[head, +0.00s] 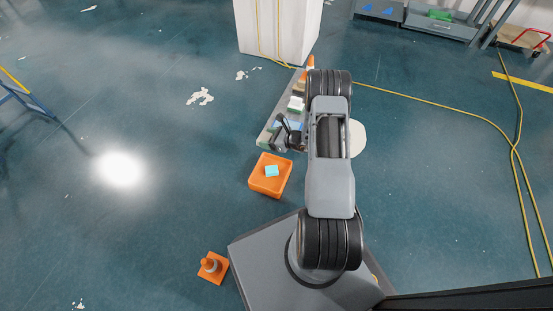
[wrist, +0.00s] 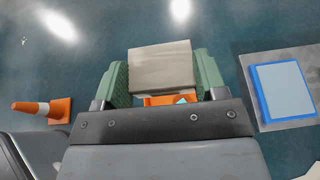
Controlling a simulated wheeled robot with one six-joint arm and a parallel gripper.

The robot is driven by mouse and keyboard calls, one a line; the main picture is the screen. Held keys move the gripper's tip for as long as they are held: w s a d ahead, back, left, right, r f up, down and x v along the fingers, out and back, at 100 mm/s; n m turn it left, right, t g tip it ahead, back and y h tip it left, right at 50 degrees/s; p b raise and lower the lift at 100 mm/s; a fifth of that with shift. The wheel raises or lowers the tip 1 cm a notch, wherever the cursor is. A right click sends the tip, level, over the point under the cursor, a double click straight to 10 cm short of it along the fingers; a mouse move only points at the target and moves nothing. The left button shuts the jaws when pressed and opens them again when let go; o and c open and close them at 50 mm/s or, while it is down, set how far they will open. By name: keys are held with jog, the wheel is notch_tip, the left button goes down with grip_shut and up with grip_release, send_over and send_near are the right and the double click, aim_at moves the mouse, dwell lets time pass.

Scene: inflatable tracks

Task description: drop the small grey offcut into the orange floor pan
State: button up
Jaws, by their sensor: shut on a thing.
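The small grey offcut (wrist: 160,66) is a flat-faced pale block in the wrist view, between the green pads of my gripper (wrist: 163,77). My gripper is shut on it. The orange floor pan (head: 259,182) stands on the floor in front of my base in the head view, with a light blue piece (head: 271,171) in it. In the wrist view a strip of orange pan (wrist: 152,100) shows below the offcut, mostly hidden by it and my gripper. In the head view my gripper (head: 281,132) is above and just beyond the pan; the offcut is hard to make out there.
A grey slab (head: 268,132) with several pieces lies beyond the pan; a blue-edged light blue piece (wrist: 285,90) lies on it in the wrist view. An orange cone (head: 211,265) stands near my base. A white block (head: 280,30) stands behind. Floor left is open.

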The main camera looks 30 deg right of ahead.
notch_tip(320, 180, down, 19)
jog(key=s+d+m+h+b, duration=0.1)
jog(key=s+d+b, duration=0.1)
jog(key=b, duration=0.3)
jog(key=shift+s+d+t+h, duration=0.25)
jog(key=shift+t+h, duration=0.05)
jog(key=shift+t, duration=0.1)
jog(key=o, duration=1)
jog(key=shift+m, duration=0.3)
jog(key=shift+p+v, duration=2.65)
jog(key=shift+v, duration=4.25)
jog(key=shift+f, duration=0.15)
